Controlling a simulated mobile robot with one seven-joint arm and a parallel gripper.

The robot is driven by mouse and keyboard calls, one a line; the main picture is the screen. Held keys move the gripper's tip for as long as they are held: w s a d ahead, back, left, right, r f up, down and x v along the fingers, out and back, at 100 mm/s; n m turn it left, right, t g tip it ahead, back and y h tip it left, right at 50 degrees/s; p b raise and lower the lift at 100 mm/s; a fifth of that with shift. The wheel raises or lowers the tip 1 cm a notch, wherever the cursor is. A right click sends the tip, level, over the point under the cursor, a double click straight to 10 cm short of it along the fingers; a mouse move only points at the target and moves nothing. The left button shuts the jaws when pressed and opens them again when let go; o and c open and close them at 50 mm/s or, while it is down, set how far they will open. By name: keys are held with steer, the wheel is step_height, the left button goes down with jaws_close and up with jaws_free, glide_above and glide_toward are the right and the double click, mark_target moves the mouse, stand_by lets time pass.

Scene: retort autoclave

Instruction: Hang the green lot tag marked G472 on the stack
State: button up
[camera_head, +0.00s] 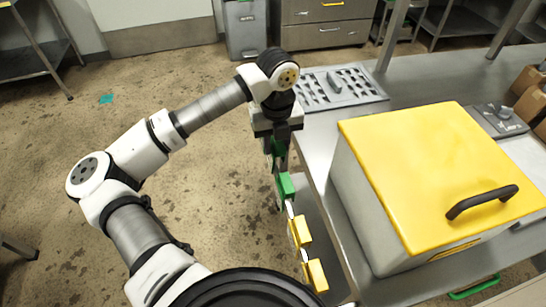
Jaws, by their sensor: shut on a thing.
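My gripper (277,139) points down beside the left edge of the steel table and is shut on a green tag (278,151). The fingers and wrist hide part of this tag, and no marking can be read on it. Below it in the picture, another green tag (285,187) and two yellow tags (300,233) (315,275) sit in a row along the table's left side. Their markings are not readable either. I cannot make out which thing is the stack.
A large box with a yellow lid (430,170) and black handle (482,201) stands on the steel table (320,150). A perforated grey tray (340,88) lies behind it. Cardboard boxes (533,95) are at the right edge. The floor at left is mostly clear.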

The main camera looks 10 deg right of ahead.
steer(key=shift+d+r, duration=0.1)
steer(key=shift+r, duration=0.45)
steer(key=a+r+b, duration=0.1)
steer(key=a+r, duration=0.1)
steer(key=a, duration=0.5)
steer(key=shift+a, duration=0.15)
stand_by(0.4)
